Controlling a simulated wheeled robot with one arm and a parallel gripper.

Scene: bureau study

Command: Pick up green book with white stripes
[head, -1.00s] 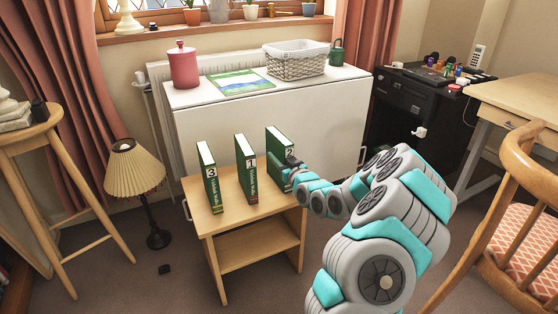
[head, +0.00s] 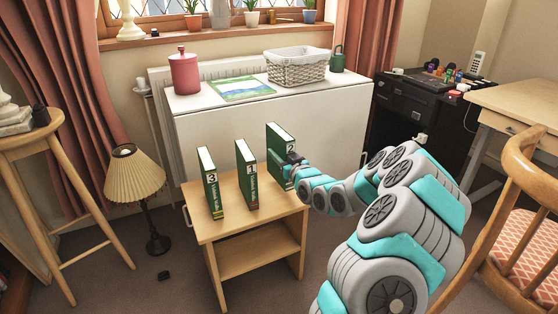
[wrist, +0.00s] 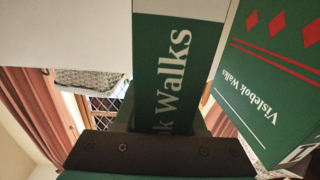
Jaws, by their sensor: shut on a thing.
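Three green books with white page edges are in the head view, standing upright in a row on a small wooden table (head: 232,226). The left one is numbered 3 (head: 212,190), the middle one 1 (head: 247,180) and the right one 2 (head: 278,170). My gripper (head: 290,160) is shut on book 2, which looks slightly raised above the tabletop. In the wrist view its green spine (wrist: 165,85) shows a white band and part of the word "Walks". A neighbouring green cover (wrist: 270,75) there carries red diamonds and red lines. Stripes on the held book's cover are hidden.
A white cabinet (head: 300,125) stands close behind the table, with a red canister (head: 184,72) and a wicker basket (head: 297,68) on top. A lamp (head: 134,175) and stool (head: 40,150) stand left. A wooden chair (head: 515,200) is at right.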

